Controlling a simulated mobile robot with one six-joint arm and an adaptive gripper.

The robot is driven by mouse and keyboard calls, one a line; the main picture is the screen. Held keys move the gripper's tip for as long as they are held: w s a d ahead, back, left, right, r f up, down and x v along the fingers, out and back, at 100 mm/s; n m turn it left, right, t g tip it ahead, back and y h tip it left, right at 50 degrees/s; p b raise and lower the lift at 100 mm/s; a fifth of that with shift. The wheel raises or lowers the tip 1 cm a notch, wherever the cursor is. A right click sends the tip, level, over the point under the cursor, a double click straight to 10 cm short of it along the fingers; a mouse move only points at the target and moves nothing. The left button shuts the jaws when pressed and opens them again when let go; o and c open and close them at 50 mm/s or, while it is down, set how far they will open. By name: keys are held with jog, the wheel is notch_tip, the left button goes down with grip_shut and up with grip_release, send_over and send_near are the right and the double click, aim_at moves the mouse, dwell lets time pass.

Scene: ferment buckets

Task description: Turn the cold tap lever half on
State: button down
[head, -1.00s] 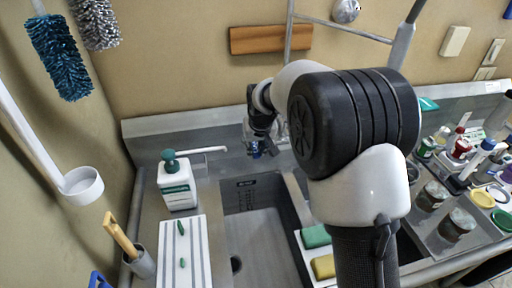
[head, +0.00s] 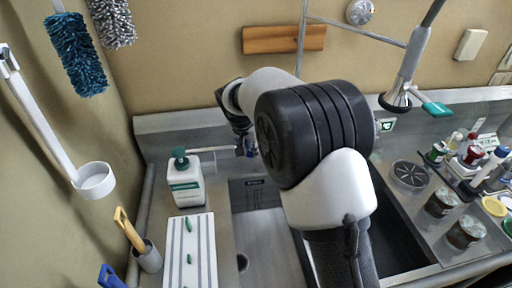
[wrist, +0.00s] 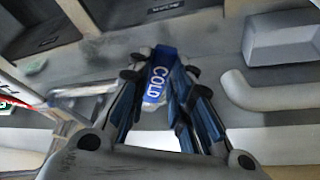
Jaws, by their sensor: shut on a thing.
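The cold tap lever (wrist: 157,82) is blue with white letters reading COLD. In the wrist view it lies between the two fingers of my gripper (wrist: 160,100), which is shut on it. In the head view my gripper (head: 244,142) is at the back of the sink, left of my black elbow joint. There the lever is mostly hidden by the fingers, and its exact angle is hard to read.
A white soap bottle (head: 186,182) with a green pump stands left of the sink (head: 262,235). A striped board (head: 200,250) lies in front of it. A spray head (head: 398,98) hangs at the right. Jars (head: 440,200) crowd the right counter.

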jog(key=shift+w+a+m, duration=0.15)
jog(key=shift+a+m, duration=0.2)
jog(key=shift+m, duration=0.15)
jog(key=c, duration=1.4)
grip_release()
jog(key=shift+c, duration=0.2)
jog(key=v, duration=1.2)
jog(key=shift+a, duration=0.2)
